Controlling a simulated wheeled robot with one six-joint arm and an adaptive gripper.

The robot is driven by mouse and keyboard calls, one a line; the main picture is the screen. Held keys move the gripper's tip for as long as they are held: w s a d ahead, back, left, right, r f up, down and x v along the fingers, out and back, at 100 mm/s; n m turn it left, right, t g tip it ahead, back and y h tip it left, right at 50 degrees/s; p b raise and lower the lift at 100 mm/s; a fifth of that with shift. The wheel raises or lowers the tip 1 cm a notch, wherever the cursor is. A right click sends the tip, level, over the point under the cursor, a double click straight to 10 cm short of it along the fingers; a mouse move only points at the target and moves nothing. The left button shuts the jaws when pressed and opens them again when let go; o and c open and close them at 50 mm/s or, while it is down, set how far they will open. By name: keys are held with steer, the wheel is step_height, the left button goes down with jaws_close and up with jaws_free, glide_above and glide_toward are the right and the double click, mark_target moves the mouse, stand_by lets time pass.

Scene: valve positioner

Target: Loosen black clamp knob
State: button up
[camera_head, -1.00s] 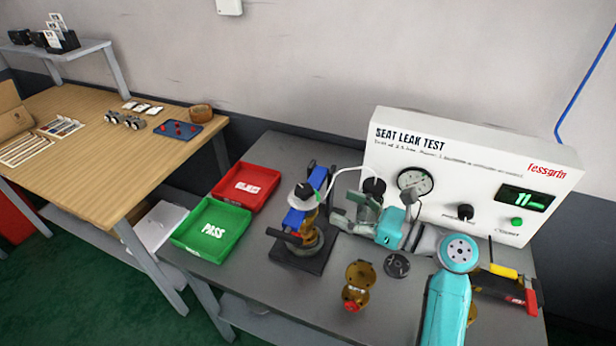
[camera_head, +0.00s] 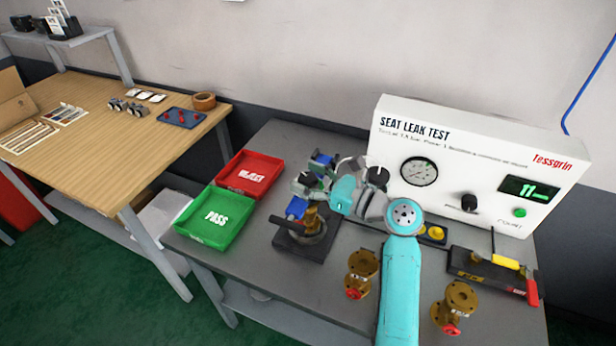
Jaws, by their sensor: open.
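The clamp fixture stands on a dark base plate (camera_head: 292,243) in the middle of the grey bench. It has a blue clamp bar (camera_head: 297,207) and a blue, black-topped upright (camera_head: 321,159). A brass valve body (camera_head: 312,222) sits in it under the bar. My gripper (camera_head: 308,184) is open over the top of the fixture, reaching in from the right. The black clamp knob cannot be made out now; my gripper covers that spot. Whether the fingers touch or surround it cannot be told.
The white Seat Leak Test panel (camera_head: 440,135) stands behind, with a black regulator knob (camera_head: 468,203). Green PASS (camera_head: 230,240) and red REJECT (camera_head: 274,188) trays lie left. Brass valves (camera_head: 362,270) (camera_head: 457,300) and a yellow-and-red-handled tool (camera_head: 495,275) are at right.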

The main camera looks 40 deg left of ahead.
steer(key=c, duration=1.2)
steer(key=shift+o, duration=0.2)
steer(key=shift+n+g, duration=0.4)
steer(key=shift+g, duration=0.2)
steer(key=n+g+h, duration=0.1)
steer(key=n+g, duration=0.1)
steer(key=n+g+h, duration=0.1)
steer(key=g, duration=0.2)
steer(key=shift+w+r+n+g, duration=0.1)
steer(key=shift+n+g, duration=0.2)
steer(key=shift+n, duration=0.1)
steer(key=shift+n+g+h, duration=2.1)
steer(key=shift+g, duration=0.5)
steer(key=shift+n+g+h, duration=0.4)
steer(key=shift+h, duration=0.1)
steer(key=o, duration=1.2)
steer(key=shift+c, duration=0.2)
